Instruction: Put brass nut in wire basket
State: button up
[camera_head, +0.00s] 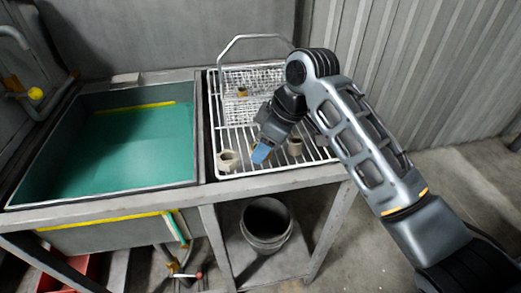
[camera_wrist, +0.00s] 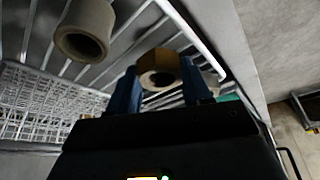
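The brass nut (camera_wrist: 160,63), a hexagonal ring, sits between the two blue fingers of my gripper (camera_wrist: 158,85) in the wrist view. It nearly fills the gap, but whether the fingers press on it is unclear. In the head view my gripper (camera_head: 262,153) points down at the front of the rack, and the nut (camera_head: 254,147) is mostly hidden behind it. The wire basket (camera_head: 268,77) stands at the back of the rack, with a small brass-coloured piece (camera_head: 242,91) there. The basket also shows at left in the wrist view (camera_wrist: 45,105).
A pale hollow fitting (camera_head: 228,160) stands left of my gripper, and another (camera_head: 295,146) stands to its right, both on the wire rack (camera_head: 223,120). A sink (camera_head: 195,150) with green contents lies left. A bucket (camera_head: 267,225) stands below. A metal wall closes the back.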

jog(key=c, duration=0.8)
jog(key=shift+r, duration=0.1)
